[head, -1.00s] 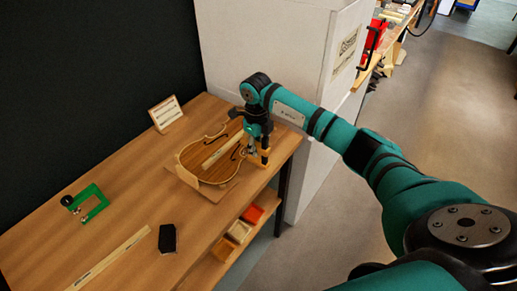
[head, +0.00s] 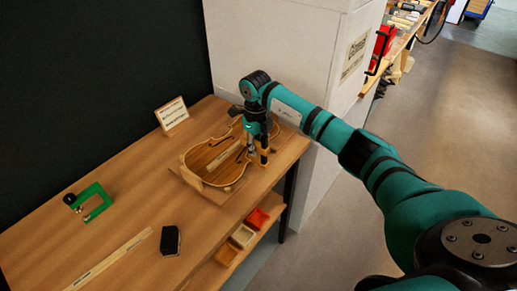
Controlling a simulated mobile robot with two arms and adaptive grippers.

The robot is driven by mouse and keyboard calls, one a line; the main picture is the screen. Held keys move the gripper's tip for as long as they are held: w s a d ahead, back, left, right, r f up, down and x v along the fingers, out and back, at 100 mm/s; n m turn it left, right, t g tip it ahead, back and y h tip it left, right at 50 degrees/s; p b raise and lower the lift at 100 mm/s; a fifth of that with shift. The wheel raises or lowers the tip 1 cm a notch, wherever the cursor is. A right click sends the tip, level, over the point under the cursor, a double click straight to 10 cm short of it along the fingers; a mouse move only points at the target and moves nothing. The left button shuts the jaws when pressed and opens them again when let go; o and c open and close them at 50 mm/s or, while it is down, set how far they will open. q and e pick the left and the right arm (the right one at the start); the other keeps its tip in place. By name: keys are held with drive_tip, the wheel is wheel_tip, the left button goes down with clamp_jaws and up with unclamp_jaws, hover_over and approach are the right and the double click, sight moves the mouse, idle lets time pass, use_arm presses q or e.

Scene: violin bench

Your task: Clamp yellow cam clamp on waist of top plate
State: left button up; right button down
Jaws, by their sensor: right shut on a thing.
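The violin top plate (head: 216,166) lies on a light board near the right edge of the bench, with a pale wooden bar lengthwise along it. My right gripper (head: 255,137) is over the plate's waist on its right side, pointing down and shut on the yellow cam clamp (head: 264,157). The clamp's yellow and black parts show at the plate's right edge. The gripper and arm hide part of it, so I cannot tell whether its jaws touch the plate. My left gripper is not in view.
A small framed card (head: 171,116) stands at the back. Coloured bins (head: 242,236) sit on a shelf below. A white partition (head: 290,60) stands behind.

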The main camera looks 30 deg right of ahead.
drive_tip(key=shift+w+a+b, duration=0.25)
drive_tip(key=shift+w+b, duration=0.2)
drive_tip(key=shift+w, duration=0.1)
drive_tip(key=shift+w+a+b, duration=0.2)
drive_tip(key=shift+w+b, duration=0.25)
drive_tip(key=shift+w, duration=0.1)
drive_tip(key=c, duration=1.1)
unclamp_jaws()
drive_tip(key=shift+c, duration=0.2)
wheel_tip(320, 180, up, 12)
